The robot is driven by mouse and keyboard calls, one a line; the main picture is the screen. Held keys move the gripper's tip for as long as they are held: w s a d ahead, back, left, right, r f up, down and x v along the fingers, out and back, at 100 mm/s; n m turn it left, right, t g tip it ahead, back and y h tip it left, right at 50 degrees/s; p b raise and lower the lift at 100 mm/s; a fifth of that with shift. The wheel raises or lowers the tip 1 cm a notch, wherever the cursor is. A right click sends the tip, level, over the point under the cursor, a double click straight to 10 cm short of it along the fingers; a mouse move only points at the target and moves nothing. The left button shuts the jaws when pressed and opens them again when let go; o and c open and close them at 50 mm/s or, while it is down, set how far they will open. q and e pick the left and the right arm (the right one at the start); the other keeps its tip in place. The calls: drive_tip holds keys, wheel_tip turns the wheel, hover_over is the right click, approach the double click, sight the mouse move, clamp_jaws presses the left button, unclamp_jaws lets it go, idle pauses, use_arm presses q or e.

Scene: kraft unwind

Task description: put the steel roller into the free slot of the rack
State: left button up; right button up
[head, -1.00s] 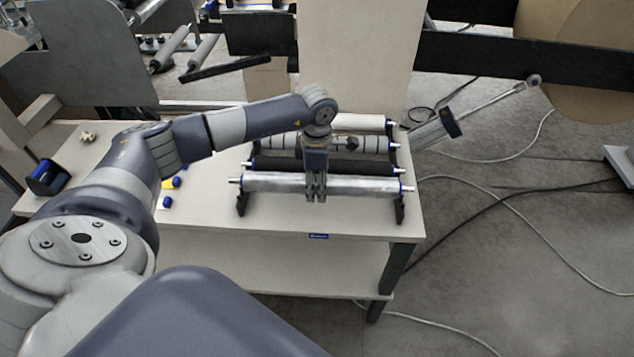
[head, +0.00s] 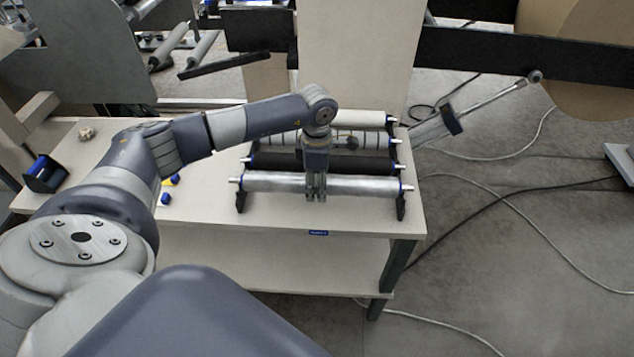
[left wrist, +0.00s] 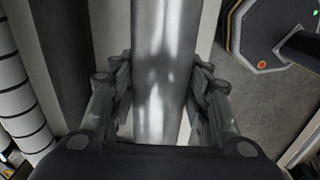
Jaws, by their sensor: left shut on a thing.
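The steel roller (head: 275,182) is a shiny metal cylinder lying level at the front of the rack (head: 401,207), with its ends at the rack's dark end supports. I cannot tell whether it is fully seated. My left gripper (head: 316,194) points down and is shut around the roller's middle. In the left wrist view the steel roller (left wrist: 158,60) runs between the two fingers of the left gripper (left wrist: 160,105). Behind it in the rack lie a black roller (head: 350,167), a grey banded roller (head: 375,143) and a pale roller (head: 362,121). My right gripper is not in view.
The rack stands on a pale table (head: 285,219) with a lower shelf (head: 270,262). Small yellow and blue items (head: 167,199) and a dark blue holder (head: 44,175) sit to the left. Cables (head: 500,190) lie on the floor at right.

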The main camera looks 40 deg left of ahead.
use_arm(q)
drive_tip(key=shift+f+b, duration=1.3)
drive_tip(key=shift+f, duration=0.15)
drive_tip(key=shift+f+b, duration=0.3)
drive_tip(key=shift+b, duration=0.05)
drive_tip(key=o, duration=1.6)
drive_tip(key=shift+s+f, duration=0.1)
wheel_tip(320, 180, up, 12)
drive_tip(key=shift+r, duration=0.1)
